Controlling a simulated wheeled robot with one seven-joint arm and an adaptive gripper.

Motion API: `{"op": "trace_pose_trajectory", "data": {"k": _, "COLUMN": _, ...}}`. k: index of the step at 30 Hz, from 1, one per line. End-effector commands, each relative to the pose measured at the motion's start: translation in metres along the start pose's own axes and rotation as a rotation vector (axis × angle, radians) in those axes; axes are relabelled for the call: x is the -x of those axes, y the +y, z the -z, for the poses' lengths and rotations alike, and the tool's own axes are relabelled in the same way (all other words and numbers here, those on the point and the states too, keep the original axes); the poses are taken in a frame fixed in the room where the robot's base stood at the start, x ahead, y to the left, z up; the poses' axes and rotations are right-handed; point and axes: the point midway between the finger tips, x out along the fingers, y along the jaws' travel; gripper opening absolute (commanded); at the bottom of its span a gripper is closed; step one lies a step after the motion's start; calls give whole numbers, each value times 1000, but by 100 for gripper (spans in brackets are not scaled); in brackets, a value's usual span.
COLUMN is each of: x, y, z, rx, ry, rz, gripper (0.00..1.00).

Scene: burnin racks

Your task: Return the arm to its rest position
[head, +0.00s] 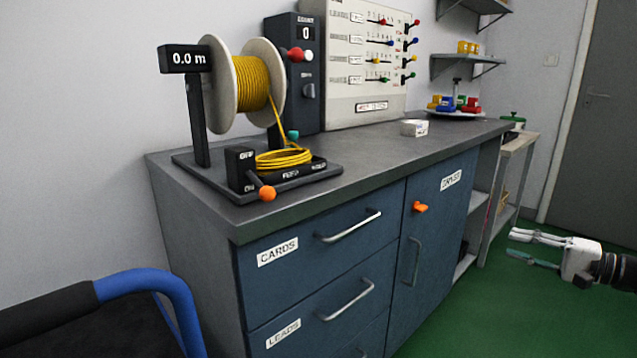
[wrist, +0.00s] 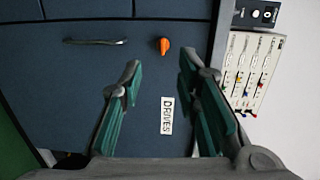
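My gripper (head: 522,246) reaches in from the right edge of the head view, in front of the blue cabinet and over the green floor. In the wrist view my gripper (wrist: 158,95) shows two grey fingers with green pads, spread wide apart with nothing between them. It faces the cabinet door (wrist: 75,80) labelled DRIVES, which looks shut. The fingers do not appear to touch the door.
The cabinet's worktop (head: 365,160) carries a yellow cable spool (head: 252,84), a panel of coloured plugs (head: 365,55) and a small white box (head: 414,128). An orange latch (head: 420,207) juts from the door. A blue-and-black rail (head: 140,285) stands at lower left. Green floor (head: 470,315) is open.

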Motion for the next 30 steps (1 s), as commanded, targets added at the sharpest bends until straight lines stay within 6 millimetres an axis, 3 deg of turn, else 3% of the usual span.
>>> {"op": "trace_pose_trajectory", "data": {"k": 8, "x": -39, "y": -21, "z": -44, "rx": 1, "ry": -135, "rz": -109, "gripper": 30}}
{"op": "trace_pose_trajectory", "data": {"k": 14, "x": -71, "y": -40, "z": -98, "rx": 8, "ry": -270, "rz": -239, "gripper": 30}}
{"op": "trace_pose_trajectory", "data": {"k": 18, "x": -93, "y": -58, "z": -159, "rx": 26, "ry": -398, "rz": -386, "gripper": 30}}
{"op": "trace_pose_trajectory", "data": {"k": 22, "x": -103, "y": -71, "z": -223, "rx": 54, "ry": -507, "rz": -544, "gripper": 30}}
{"op": "trace_pose_trajectory", "data": {"k": 30, "x": -85, "y": -87, "z": -341, "rx": 151, "ry": -653, "rz": -857, "gripper": 30}}
